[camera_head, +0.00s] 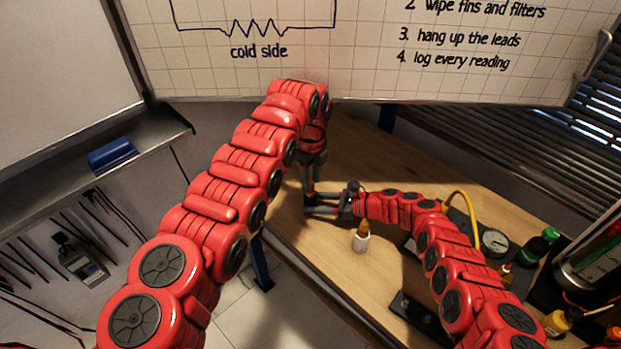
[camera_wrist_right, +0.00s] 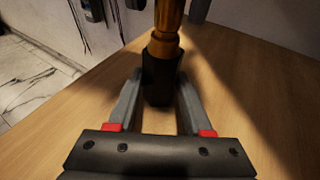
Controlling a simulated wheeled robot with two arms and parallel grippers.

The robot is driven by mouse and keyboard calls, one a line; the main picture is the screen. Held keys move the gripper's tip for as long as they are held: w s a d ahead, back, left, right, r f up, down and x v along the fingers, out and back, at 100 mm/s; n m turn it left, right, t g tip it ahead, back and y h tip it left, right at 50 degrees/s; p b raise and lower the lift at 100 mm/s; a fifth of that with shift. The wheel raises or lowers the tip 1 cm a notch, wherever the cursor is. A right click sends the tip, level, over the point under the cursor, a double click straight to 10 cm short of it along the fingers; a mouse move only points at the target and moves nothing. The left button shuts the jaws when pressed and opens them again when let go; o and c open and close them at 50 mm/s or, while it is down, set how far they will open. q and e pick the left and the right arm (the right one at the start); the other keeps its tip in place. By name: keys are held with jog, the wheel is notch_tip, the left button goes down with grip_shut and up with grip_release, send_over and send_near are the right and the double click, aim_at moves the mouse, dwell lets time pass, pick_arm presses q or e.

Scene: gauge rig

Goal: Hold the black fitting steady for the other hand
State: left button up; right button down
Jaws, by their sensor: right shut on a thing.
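The black fitting (camera_wrist_right: 160,80) stands upright between the fingers of my right gripper (camera_wrist_right: 158,88), which is shut on it just over the bench. In the head view the right gripper (camera_head: 312,203) reaches in from the right, and the fitting is mostly hidden there. A brass part (camera_wrist_right: 166,28) sits upright at the top of the black fitting; whether it is seated cannot be told. My left gripper (camera_head: 311,180) points down from above at the brass part. Its grey fingertips show on either side of the brass at the top of the wrist view, but their grip is unclear.
A round gauge (camera_head: 495,243), a yellow hose (camera_head: 466,205) and a green-capped bottle (camera_head: 540,243) are at the right. The bench's front edge is close.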

pick_arm(q)
jog(key=shift+o, duration=0.2)
jog(key=o, duration=0.5)
pick_arm(e)
jog(key=shift+s, duration=0.1)
